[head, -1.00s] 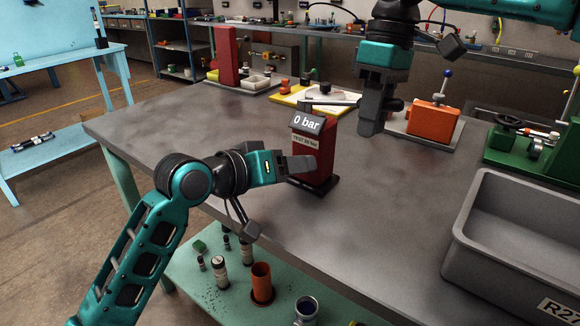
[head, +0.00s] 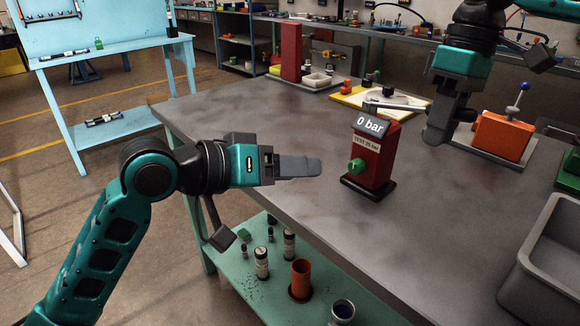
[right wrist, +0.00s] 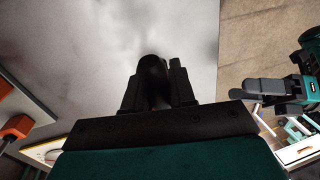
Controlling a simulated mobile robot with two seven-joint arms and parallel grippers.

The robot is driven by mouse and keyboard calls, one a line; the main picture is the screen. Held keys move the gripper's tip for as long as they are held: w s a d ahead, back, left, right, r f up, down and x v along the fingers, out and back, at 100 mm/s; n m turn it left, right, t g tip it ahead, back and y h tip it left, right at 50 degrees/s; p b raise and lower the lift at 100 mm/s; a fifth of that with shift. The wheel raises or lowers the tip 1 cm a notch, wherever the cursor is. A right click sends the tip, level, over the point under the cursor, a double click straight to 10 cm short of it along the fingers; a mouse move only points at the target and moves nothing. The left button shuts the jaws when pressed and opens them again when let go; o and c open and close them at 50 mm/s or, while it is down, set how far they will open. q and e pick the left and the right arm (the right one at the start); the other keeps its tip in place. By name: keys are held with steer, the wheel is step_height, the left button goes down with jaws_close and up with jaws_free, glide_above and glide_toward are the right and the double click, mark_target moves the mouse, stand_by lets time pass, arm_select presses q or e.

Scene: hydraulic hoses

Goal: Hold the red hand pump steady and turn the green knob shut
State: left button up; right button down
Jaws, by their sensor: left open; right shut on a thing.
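The red hand pump (head: 369,158) stands upright on its black base on the grey table in the head view. Its sign reads "0 bar". The green knob (head: 357,165) is on its lower front face.
An orange block with a blue-tipped lever (head: 503,132) stands right of my right gripper. A grey bin (head: 550,265) is at the right front. A yellow tray (head: 360,97) lies behind the pump. A lower green shelf holds an orange cup (head: 301,279) and small bottles.

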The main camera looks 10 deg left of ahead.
stand_by(0.3)
steer(key=c, duration=0.8)
jaws_free()
steer(key=shift+c, duration=0.2)
